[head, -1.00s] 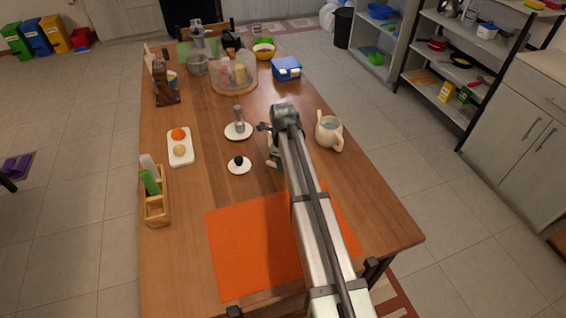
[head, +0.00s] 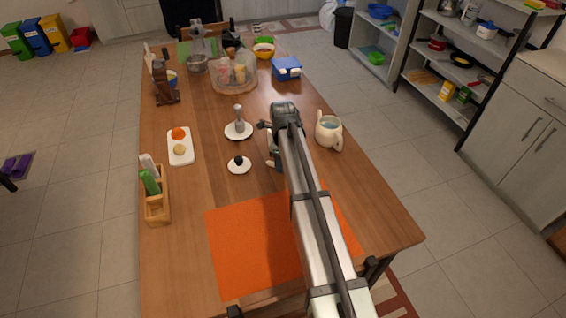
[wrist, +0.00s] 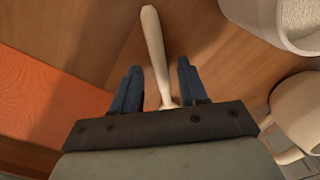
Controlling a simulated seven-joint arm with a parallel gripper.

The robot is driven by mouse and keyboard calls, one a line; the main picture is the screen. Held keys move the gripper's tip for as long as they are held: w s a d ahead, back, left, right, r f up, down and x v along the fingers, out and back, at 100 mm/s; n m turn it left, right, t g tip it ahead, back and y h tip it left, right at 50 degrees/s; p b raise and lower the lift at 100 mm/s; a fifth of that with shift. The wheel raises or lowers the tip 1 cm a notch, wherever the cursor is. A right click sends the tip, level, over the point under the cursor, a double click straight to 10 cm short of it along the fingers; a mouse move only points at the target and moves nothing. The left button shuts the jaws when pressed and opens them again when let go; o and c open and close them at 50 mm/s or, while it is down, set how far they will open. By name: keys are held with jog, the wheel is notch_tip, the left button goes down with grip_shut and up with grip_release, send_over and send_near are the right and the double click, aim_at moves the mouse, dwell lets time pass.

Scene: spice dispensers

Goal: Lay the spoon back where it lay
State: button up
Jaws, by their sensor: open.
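A pale, cream-coloured spoon (wrist: 155,45) shows in the wrist view; its slim handle runs between my fingers over the brown tabletop. Its other end is hidden behind my gripper's body. My gripper (wrist: 157,80) is open, with one dark blue finger on each side of the handle and gaps to both. I cannot tell whether the handle touches the table. In the head view my gripper (head: 272,158) is low over the table, mostly hidden by my arm, and the spoon cannot be made out there.
A cream pitcher (head: 329,133) stands right of my gripper. Left are a small white plate (head: 239,169) with a dark item and a white stand (head: 239,133). An orange mat (head: 250,245) lies at the near side. A round wooden tray (head: 234,88) with jars stands farther back.

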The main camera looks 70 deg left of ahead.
notch_tip(320, 180, up, 12)
jog(key=shift+f, duration=0.25)
dwell(0.4)
